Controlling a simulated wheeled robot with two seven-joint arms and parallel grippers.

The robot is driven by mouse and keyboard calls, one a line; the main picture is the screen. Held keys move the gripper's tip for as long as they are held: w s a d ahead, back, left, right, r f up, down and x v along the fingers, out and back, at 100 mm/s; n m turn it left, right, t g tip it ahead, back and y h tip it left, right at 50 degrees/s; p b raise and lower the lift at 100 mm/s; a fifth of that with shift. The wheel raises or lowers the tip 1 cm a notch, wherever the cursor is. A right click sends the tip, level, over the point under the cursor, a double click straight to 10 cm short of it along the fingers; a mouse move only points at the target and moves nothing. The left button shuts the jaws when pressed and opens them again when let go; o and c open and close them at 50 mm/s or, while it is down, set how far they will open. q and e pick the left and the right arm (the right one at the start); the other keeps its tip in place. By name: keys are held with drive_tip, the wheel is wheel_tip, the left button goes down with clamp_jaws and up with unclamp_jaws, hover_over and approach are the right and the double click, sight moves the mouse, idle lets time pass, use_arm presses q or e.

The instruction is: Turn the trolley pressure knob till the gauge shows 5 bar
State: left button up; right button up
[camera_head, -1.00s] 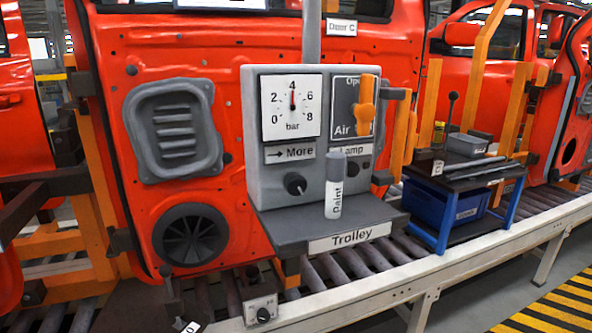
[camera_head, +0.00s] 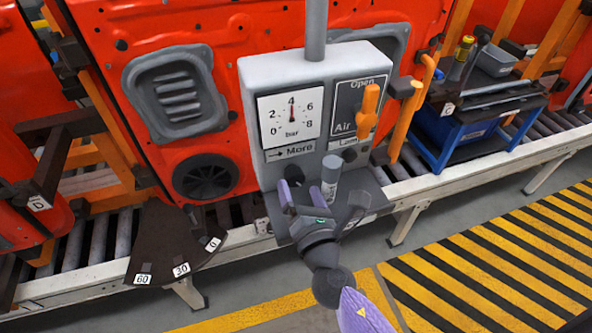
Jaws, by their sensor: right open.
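The trolley pressure gauge (camera_head: 291,117) is a white square dial marked 0 to 8 bar. Its red needle points straight up at 4. Below it is a label (camera_head: 290,151) with a right arrow and "More". The dark pressure knob (camera_head: 294,175) is under that label, partly hidden by my right gripper. My left gripper is not in view.
The orange air lever (camera_head: 368,110) and the partly covered lamp knob (camera_head: 349,155) are to the right. A fan-shaped plate (camera_head: 165,243) marked 0, 30, 60 is at the left.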

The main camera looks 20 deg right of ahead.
sight(296, 182)
drive_tip(key=w, duration=0.3)
drive_tip(key=shift+w, duration=0.25)
clamp_jaws()
